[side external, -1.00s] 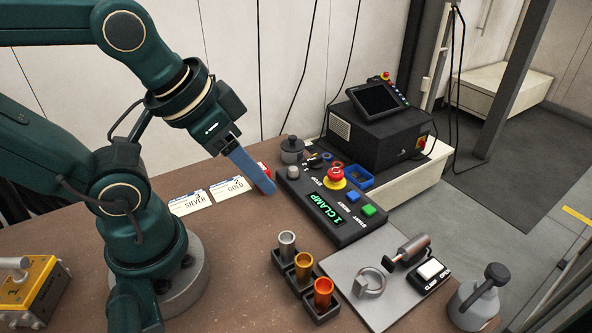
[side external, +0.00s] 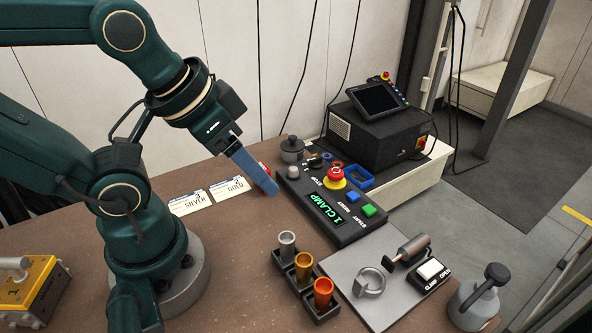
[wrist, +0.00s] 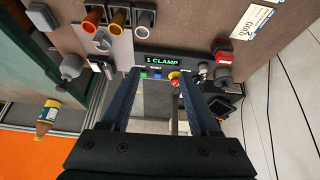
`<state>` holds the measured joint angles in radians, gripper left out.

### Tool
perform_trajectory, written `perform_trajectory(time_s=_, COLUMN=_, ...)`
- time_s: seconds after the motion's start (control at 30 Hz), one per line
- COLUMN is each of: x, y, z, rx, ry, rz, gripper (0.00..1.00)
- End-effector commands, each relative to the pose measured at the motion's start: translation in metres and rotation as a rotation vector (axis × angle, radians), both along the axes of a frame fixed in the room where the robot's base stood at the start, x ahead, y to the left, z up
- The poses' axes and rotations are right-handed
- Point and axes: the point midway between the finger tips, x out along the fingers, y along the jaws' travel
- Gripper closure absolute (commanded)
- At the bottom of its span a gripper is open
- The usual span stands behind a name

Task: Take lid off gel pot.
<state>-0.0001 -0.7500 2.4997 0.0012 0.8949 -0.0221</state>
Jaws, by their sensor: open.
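A dark grey pot with a knobbed lid on it (side external: 291,152), which looks like the gel pot, stands at the back of the brown bench, behind the control panel. My gripper (side external: 266,186) is to the left of the pot and nearer the camera, apart from it. Its blue fingers point down toward the panel's left end. In the wrist view the two fingers of my gripper (wrist: 158,92) are spread apart with nothing between them.
The control panel (side external: 320,214) has a red stop button (side external: 335,174). Several metallic cups fill a rack (side external: 281,263). A grey can (side external: 478,303) stands front right. Labelled cards (side external: 191,203) lie left.

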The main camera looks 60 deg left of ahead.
Motion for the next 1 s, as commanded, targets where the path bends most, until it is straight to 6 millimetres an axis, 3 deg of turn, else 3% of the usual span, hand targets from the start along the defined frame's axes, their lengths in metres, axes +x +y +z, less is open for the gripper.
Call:
perform_trajectory(time_s=0.23, x=0.052, y=0.018, z=0.036, rx=-0.024, ry=-0.108, rz=0.163, gripper=0.38)
perform_trajectory(time_s=0.47, x=0.116, y=0.061, z=0.042, rx=-0.034, ry=-0.113, rz=0.373, gripper=0.38)
perform_trajectory(time_s=0.73, x=0.174, y=0.134, z=0.006, rx=-0.032, ry=-0.058, rz=0.603, gripper=0.38)
perform_trajectory(time_s=0.9, x=0.185, y=0.174, z=-0.033, rx=-0.027, ry=0.012, rz=0.701, gripper=0.38)
perform_trajectory(time_s=1.0, x=0.183, y=0.188, z=-0.052, rx=-0.027, ry=0.057, rz=0.734, gripper=0.38)
